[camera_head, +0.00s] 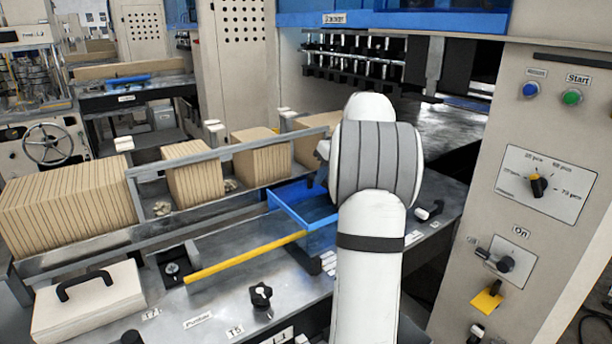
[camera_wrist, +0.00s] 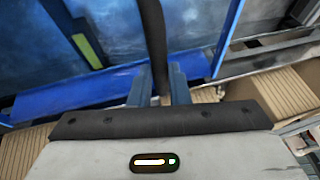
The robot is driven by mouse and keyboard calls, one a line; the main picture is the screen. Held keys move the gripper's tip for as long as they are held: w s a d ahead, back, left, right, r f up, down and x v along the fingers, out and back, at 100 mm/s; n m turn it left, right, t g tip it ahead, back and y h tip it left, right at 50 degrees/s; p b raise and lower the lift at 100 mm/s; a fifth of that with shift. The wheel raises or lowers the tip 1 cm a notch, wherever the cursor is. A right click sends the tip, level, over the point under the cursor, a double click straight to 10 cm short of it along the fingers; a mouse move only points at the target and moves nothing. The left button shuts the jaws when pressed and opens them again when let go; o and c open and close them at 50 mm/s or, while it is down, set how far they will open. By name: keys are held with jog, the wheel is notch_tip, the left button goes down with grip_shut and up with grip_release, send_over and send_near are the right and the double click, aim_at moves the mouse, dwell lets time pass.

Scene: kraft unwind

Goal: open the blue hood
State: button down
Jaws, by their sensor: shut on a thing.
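A blue frame-like hood (camera_head: 303,207) sits on the machine bed, just left of my arm in the head view. Its blue edges (camera_wrist: 75,102) and dull blue-grey inner surface (camera_wrist: 120,35) fill much of the wrist view. My gripper (camera_wrist: 160,84) is shut on a black bar (camera_wrist: 153,35), which runs up between its two fingers. The bar lies in front of the hood in the wrist view; where it is fixed is hidden. In the head view my white and grey arm hides most of the gripper and the hood's right side.
Stacks of brown cardboard (camera_head: 70,205) stand behind a metal rail (camera_head: 230,150). A yellow bar (camera_head: 245,257) and a black knob (camera_head: 260,295) are on the bed. A control panel (camera_head: 530,180) stands at right, and a blue upper cover (camera_head: 430,18) is overhead.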

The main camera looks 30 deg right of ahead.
jog(key=shift+d, duration=0.8)
jog(key=c, duration=1.4)
grip_release()
jog(key=shift+o, duration=0.2)
jog(key=v, duration=0.8)
jog(key=shift+b, duration=0.3)
jog(key=shift+w+a, duration=0.1)
